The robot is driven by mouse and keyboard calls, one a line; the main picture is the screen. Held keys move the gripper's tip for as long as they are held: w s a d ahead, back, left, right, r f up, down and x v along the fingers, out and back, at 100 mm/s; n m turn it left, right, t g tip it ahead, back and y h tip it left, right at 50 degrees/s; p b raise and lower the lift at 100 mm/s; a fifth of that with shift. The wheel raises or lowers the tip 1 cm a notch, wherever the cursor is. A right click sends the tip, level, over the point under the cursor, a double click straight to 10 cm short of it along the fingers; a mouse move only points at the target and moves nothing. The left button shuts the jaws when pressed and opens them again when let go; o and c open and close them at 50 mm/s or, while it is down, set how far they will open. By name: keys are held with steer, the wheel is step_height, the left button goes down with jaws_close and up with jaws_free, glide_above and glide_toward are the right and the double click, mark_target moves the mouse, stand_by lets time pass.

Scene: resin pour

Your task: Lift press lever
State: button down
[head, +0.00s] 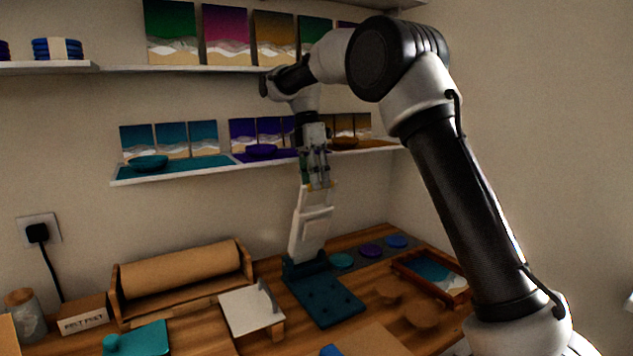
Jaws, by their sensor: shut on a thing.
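The press has a white lever (309,222) that stands nearly upright, tilted slightly, above a dark teal base (325,295) on the wooden table. My gripper (319,184) points down at the top end of the lever and is shut on it. The fingers cover the lever's tip, so the exact grip there is hard to make out. The lower end of the lever meets the back of the base.
A wall shelf (215,172) with bowls and small pictures is close behind my gripper. A paper roll (182,270), a white board (252,310) and a wood-framed tray (433,273) surround the press. Round coasters (371,251) lie behind it.

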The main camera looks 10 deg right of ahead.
steer(key=shift+w+a+f, duration=0.1)
steer(key=shift+w+a, duration=0.05)
steer(key=shift+w, duration=0.2)
steer(key=c, duration=1.3)
jaws_free()
steer(key=shift+w, duration=0.1)
steer(key=shift+w+f, duration=0.1)
steer(key=shift+f, duration=0.05)
step_height(320, 180, up, 10)
steer(key=shift+r, duration=0.1)
